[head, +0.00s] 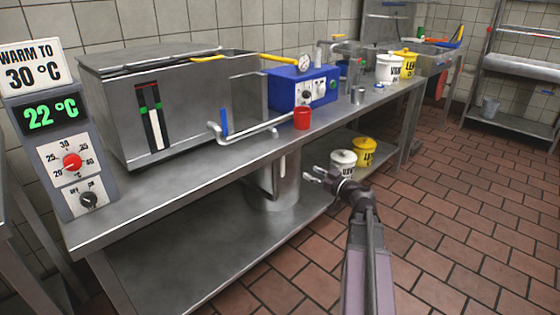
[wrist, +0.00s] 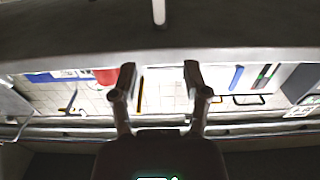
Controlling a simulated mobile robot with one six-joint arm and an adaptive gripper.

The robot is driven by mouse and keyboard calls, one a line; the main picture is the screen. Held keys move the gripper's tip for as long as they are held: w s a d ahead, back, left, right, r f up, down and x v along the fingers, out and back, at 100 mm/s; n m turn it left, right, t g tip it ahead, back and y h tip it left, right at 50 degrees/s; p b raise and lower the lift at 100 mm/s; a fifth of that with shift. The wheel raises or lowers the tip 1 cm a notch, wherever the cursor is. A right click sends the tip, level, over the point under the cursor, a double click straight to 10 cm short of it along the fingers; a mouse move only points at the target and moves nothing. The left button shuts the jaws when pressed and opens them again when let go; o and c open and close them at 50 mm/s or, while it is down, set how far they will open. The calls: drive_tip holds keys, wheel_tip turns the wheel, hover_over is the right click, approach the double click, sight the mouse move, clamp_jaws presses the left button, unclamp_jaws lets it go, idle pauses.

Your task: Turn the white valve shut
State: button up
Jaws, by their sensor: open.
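A small white lever (head: 283,165), which looks like the white valve's handle, hangs below the table's front edge, before a steel cylinder (head: 273,190). It also appears as a white bar (wrist: 158,12) at the top of the wrist view; its mount is hidden. My gripper (head: 312,175) is open and empty, to the right of the lever in the head view and apart from it. In the wrist view my gripper (wrist: 159,75) has its fingers spread, with the lever beyond them near the picture's midline.
The steel table (head: 200,181) carries a tank (head: 190,100), a pipe with a blue handle (head: 224,121), a red cup (head: 302,118) and a blue box (head: 285,88). White (head: 343,158) and yellow (head: 364,151) pails stand under it. The tiled floor at right is clear.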

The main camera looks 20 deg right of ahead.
sight(283, 159)
drive_tip(key=shift+w, duration=0.15)
drive_tip(key=x, duration=1.3)
drive_tip(key=shift+w+a, duration=0.15)
drive_tip(key=shift+w, duration=0.1)
clamp_jaws()
drive_tip(key=shift+s+a+f, duration=0.1)
